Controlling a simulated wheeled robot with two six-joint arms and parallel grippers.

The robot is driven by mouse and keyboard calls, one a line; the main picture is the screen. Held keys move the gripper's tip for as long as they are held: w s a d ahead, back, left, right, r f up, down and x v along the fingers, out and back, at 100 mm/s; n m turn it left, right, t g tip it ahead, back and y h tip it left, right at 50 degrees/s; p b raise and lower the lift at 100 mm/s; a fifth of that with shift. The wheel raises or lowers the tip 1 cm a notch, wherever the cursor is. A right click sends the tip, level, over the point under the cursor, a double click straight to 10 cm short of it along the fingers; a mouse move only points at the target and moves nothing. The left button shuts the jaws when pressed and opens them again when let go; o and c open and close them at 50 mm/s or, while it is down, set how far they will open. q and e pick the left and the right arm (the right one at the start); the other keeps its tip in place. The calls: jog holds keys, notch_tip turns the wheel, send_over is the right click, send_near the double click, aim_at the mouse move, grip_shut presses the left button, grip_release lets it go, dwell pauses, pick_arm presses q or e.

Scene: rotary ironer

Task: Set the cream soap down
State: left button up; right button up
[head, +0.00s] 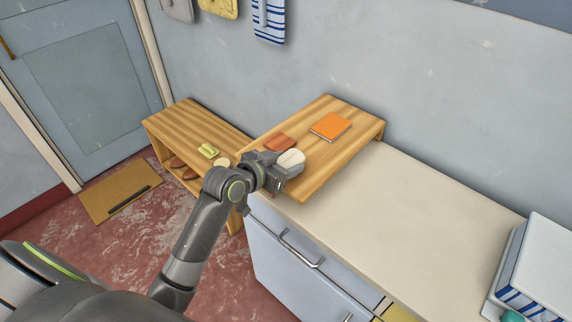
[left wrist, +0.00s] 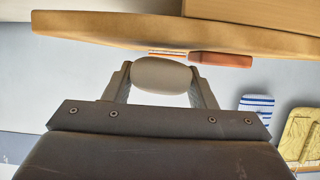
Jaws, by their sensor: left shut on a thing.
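The cream soap (head: 291,158) is a pale rounded block. My left gripper (head: 284,167) is shut on it at the front edge of the wooden riser (head: 318,178). In the left wrist view the soap (left wrist: 162,74) sits between the two fingers of the left gripper (left wrist: 162,82), with the riser's wooden edge (left wrist: 120,31) close by. I cannot tell whether the soap touches the wood. My right gripper is not in view.
On the riser lie an orange book (head: 330,126) and a red-brown block (head: 279,143). The cream counter (head: 400,210) is clear up to a white, blue-striped stack (head: 540,270) at right.

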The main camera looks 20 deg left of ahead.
pick_arm(q)
jog(key=shift+f, duration=0.5)
jog(key=shift+f, duration=0.1)
jog(key=o, duration=1)
jog(key=shift+s, duration=0.1)
jog(key=v, duration=1.2)
